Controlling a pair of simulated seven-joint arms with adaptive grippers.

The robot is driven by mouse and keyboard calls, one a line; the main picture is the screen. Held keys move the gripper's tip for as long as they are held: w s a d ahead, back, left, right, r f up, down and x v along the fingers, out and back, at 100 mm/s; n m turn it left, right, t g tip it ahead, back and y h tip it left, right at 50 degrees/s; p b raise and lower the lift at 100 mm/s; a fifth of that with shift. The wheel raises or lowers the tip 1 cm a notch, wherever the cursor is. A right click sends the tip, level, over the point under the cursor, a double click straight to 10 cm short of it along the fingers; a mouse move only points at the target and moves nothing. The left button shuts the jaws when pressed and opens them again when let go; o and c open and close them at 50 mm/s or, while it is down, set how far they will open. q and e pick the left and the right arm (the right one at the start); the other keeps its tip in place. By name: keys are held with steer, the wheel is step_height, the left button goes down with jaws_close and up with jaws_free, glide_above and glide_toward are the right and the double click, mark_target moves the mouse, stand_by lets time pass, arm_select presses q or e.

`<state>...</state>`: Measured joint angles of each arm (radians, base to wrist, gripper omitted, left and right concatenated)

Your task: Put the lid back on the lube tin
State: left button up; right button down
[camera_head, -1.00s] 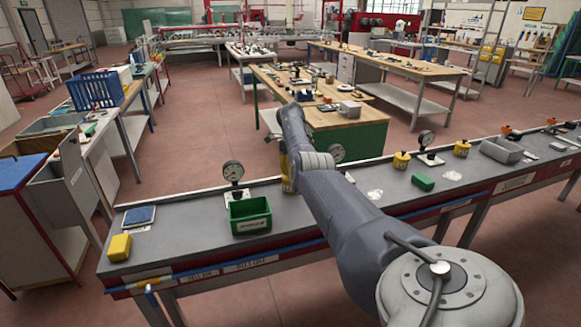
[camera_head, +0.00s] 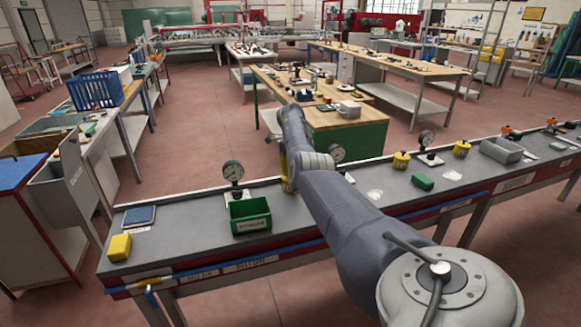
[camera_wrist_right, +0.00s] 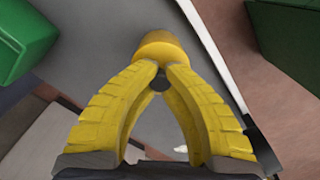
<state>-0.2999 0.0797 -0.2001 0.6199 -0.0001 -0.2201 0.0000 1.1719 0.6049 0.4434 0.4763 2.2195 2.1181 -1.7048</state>
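In the right wrist view, the yellow fingers of my right gripper (camera_wrist_right: 160,68) lean together. Their tips are close around a small dark knob-like part (camera_wrist_right: 158,83) at a yellow round piece (camera_wrist_right: 163,48). I cannot tell whether this piece is the lid alone or the lid with the tin below it. In the head view my right arm hides most of this spot; only a sliver of yellow (camera_head: 286,184) shows beside it at the bench's back edge. Similar yellow tins (camera_head: 401,160) (camera_head: 461,149) stand farther right on the bench. My left gripper is not in view.
The grey bench (camera_head: 180,240) holds a green bin (camera_head: 249,215), a dial gauge (camera_head: 233,172), a yellow block (camera_head: 119,247) and a dark blue pad (camera_head: 139,216). Right of my arm are a green block (camera_head: 422,181) and a grey tray (camera_head: 501,150). The bench's front left is mostly clear.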

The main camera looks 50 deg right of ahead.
stand_by(0.8)
steer(key=c, duration=0.9)
jaws_free()
steer(key=shift+r, duration=3.4)
jaws_close()
